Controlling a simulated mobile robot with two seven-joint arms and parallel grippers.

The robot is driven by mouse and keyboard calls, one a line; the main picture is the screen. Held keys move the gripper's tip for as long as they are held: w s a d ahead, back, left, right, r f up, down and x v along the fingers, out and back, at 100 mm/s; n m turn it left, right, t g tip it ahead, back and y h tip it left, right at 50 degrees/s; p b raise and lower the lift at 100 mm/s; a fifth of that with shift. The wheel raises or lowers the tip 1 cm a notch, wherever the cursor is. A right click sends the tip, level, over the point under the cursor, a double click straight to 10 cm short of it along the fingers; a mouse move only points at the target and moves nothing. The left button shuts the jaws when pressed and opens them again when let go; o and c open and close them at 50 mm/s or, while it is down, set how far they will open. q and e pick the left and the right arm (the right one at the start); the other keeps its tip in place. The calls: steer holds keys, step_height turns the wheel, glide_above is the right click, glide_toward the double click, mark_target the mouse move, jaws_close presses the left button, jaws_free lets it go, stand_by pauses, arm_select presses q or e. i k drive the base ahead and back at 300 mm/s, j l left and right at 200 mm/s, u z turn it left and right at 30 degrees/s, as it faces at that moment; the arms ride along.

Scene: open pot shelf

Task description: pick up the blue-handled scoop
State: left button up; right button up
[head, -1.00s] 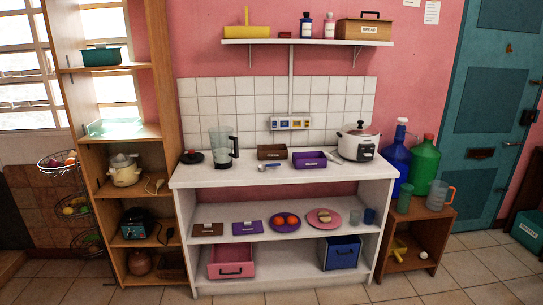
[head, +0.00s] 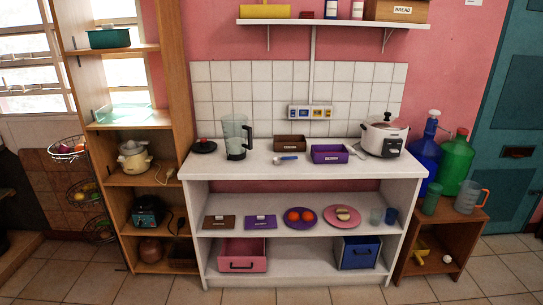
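The blue-handled scoop (head: 288,158) lies on the white counter top (head: 240,170) in the head view. It is small and sits in front of a brown labelled bin (head: 290,143) and to the left of a purple labelled bin (head: 330,154). Neither of my grippers is in view.
A blender (head: 236,137) stands left of the scoop, and a white rice cooker (head: 384,137) stands at the counter's right end. A wall shelf (head: 330,22) hangs above. The counter's front strip is clear. Tiled floor (head: 310,297) lies in front.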

mark_target(277, 161)
steer(key=i+l+u, duration=0.2)
steer(key=i, duration=0.35)
steer(key=i+l+u, duration=0.2)
steer(key=i+l, duration=0.15)
steer(key=i, duration=0.15)
